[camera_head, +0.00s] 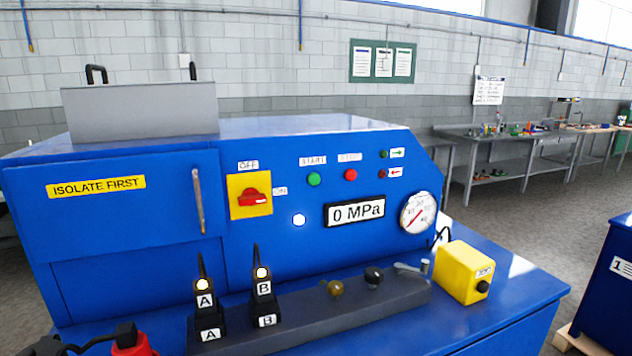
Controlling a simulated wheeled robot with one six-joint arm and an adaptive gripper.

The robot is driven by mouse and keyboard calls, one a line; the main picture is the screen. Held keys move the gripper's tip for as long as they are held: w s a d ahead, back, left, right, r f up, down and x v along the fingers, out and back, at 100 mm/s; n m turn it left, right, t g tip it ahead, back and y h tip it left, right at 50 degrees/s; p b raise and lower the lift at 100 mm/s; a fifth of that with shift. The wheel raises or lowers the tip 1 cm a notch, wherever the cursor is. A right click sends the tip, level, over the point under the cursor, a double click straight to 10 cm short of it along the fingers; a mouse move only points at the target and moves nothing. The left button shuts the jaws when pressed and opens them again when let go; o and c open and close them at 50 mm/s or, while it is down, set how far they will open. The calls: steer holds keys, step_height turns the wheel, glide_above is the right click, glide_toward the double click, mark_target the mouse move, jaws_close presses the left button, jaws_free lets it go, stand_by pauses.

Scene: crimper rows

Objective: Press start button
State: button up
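The green start button (314,179) sits on the sloped front panel of a blue machine (130,262), just under a white START label (313,161). Nothing covers it. A red button (350,175) sits to its right under another label that is hard to read. To its left is a red rotary switch (253,197) on a yellow plate, its handle lying roughly level towards the ON label. A white round light (299,220) shows below the start button. The display (356,211) reads 0 MPa. My gripper is not visible in this view.
Two upright levers marked A (205,299) and B (263,285) stand on a dark block in front of the panel. A yellow box (463,272) with a black knob sits at the right. A red and black object (132,346) is cut off at bottom left. A pressure gauge (418,212) is on the panel.

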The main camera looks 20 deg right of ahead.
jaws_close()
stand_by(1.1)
